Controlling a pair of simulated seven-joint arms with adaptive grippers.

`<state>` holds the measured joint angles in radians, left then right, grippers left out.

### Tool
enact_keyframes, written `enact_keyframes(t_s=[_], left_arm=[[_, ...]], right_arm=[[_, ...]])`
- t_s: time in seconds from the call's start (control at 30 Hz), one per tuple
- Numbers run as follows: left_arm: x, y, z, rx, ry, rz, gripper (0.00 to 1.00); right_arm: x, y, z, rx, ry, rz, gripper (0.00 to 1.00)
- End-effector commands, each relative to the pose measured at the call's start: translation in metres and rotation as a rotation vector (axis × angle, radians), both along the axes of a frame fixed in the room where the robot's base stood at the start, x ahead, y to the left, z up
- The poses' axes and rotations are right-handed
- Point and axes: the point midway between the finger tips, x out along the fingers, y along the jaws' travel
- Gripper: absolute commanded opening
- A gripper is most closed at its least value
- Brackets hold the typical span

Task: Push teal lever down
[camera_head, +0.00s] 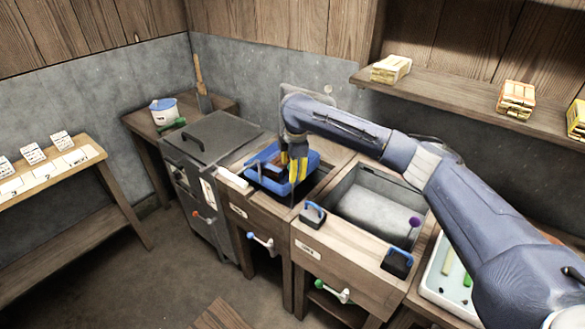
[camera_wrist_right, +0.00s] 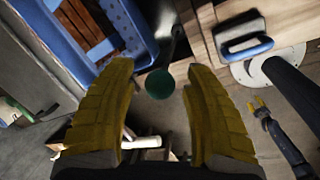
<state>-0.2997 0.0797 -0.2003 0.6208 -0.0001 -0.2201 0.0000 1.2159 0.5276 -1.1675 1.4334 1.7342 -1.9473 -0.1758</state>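A dark teal ball knob (camera_wrist_right: 160,84), which I take to be the teal lever's end, shows in the right wrist view between and beyond my right gripper's fingertips. A dark rod runs up from behind it. The knob looks clear of both fingers. My right gripper (camera_wrist_right: 161,78) has its yellow fingers spread, with nothing held between them. In the head view my right gripper (camera_head: 292,168) points down over the front side of a blue tray (camera_head: 311,160); I cannot make out the teal knob there. My left gripper is not in view.
A blue-handled block (camera_head: 312,214) stands right of the gripper, by an open basin (camera_head: 375,206). Levers with orange (camera_head: 210,218), blue (camera_head: 262,241) and green (camera_head: 334,291) knobs stick out in front. A purple knob (camera_head: 414,222) stands further right. The floor at left is clear.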

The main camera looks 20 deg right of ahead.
Motion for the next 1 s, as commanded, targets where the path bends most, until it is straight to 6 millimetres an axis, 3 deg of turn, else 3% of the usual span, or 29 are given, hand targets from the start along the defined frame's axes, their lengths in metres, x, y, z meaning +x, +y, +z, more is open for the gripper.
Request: enact_keyframes(t_s=[0.07,0.4,0.77,1.0], left_arm=[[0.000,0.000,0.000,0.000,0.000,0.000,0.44],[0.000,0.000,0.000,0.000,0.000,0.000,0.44],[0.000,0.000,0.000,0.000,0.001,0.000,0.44],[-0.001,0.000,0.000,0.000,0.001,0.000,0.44]], right_arm=[[0.000,0.000,0.000,0.000,0.000,0.000,0.41],[0.000,0.000,0.000,0.000,0.000,0.000,0.01],[0.000,0.000,-0.001,0.000,0.000,0.000,0.00],[-0.001,0.000,-0.034,0.000,0.005,-0.001,0.00]])
